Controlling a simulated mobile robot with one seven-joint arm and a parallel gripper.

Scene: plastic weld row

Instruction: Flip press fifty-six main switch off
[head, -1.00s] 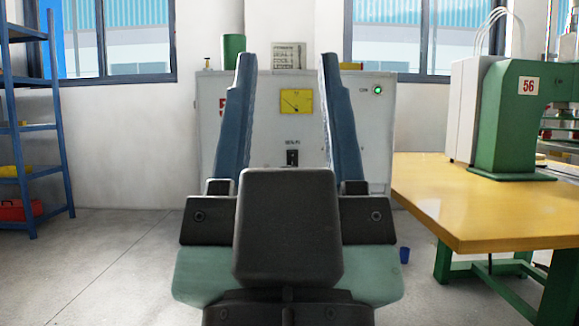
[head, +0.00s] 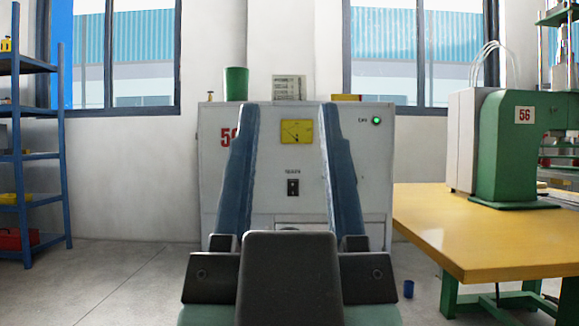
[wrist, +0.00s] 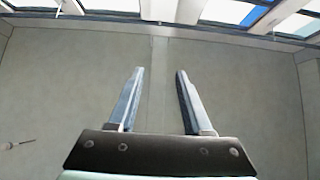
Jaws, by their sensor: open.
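The press fifty-six cabinet (head: 222,185) is a white-grey box against the wall, with a red number partly hidden behind my left finger. My gripper (head: 287,110) is open and empty. In the head view its blue fingers stand either side of the gauge and switch, apart from both. In the wrist view my gripper (wrist: 158,72) points at bare wall and windows; the switch is not seen there. The switch's lever position is too small to tell.
A yellow-topped table (head: 470,235) with a green press (head: 505,150) marked 56 stands at the right. Blue shelving (head: 20,150) stands at the left. A blue cup (head: 408,289) is on the floor. Floor at left is clear.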

